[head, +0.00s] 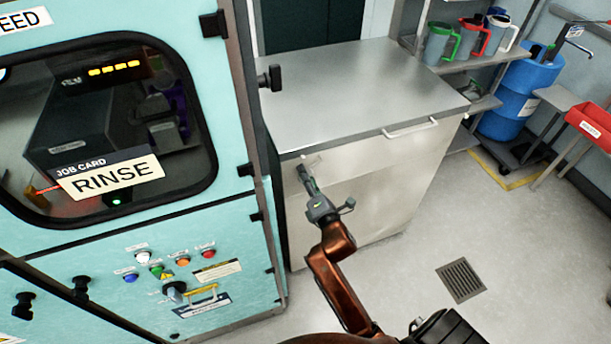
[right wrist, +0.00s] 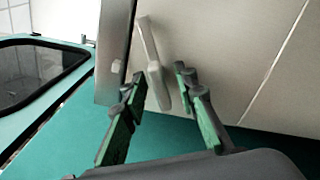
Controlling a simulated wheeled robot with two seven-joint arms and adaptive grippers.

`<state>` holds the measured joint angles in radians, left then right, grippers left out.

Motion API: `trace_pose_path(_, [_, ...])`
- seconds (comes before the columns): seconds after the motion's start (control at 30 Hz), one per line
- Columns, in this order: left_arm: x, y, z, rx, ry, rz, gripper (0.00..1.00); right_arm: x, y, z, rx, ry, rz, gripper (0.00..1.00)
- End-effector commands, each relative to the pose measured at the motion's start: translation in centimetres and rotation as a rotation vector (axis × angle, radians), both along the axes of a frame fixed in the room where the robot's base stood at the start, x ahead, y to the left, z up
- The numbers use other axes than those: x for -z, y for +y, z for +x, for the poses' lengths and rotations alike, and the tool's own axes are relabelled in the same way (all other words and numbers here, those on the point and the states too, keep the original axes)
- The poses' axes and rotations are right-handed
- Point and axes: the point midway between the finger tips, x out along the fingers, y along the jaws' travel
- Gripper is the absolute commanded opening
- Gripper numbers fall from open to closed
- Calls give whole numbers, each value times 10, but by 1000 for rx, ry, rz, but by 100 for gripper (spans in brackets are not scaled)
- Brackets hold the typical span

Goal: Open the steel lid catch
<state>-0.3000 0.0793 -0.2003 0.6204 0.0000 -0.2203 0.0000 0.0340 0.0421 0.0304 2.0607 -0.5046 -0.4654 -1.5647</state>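The steel lid catch (head: 311,160) is a small pale lever on the front of the steel chest, just under the left end of its grey lid (head: 350,95). In the right wrist view the catch (right wrist: 150,48) is a slim light-grey lever with a wider lower end. My right gripper (head: 303,174) is at the chest front beside the catch. In the right wrist view its green-padded fingers (right wrist: 160,82) are apart, one on each side of the lever's lower end, with visible gaps. The lid lies flat and closed. My left gripper is not in view.
A teal machine (head: 230,210) with a window and a "RINSE" card stands close on the left. A bar handle (head: 410,128) is on the lid's front edge. Shelves with jugs (head: 440,42), a blue drum (head: 520,85) and a red bin (head: 592,122) are at right. The floor in front is clear.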

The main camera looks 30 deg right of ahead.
Motion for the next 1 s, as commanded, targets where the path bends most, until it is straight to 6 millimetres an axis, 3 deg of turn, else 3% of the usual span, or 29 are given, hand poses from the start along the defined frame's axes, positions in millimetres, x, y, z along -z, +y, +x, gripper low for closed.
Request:
trace_pose_path(0.37, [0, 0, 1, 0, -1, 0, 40, 0, 0, 0, 0, 0, 0, 0])
trace_pose_path(0.9, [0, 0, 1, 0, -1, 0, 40, 1, 1, 0, 0, 1, 1, 0])
trace_pose_path(1.0, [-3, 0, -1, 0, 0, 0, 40, 0, 9, 5, -14, -2, 16, 0])
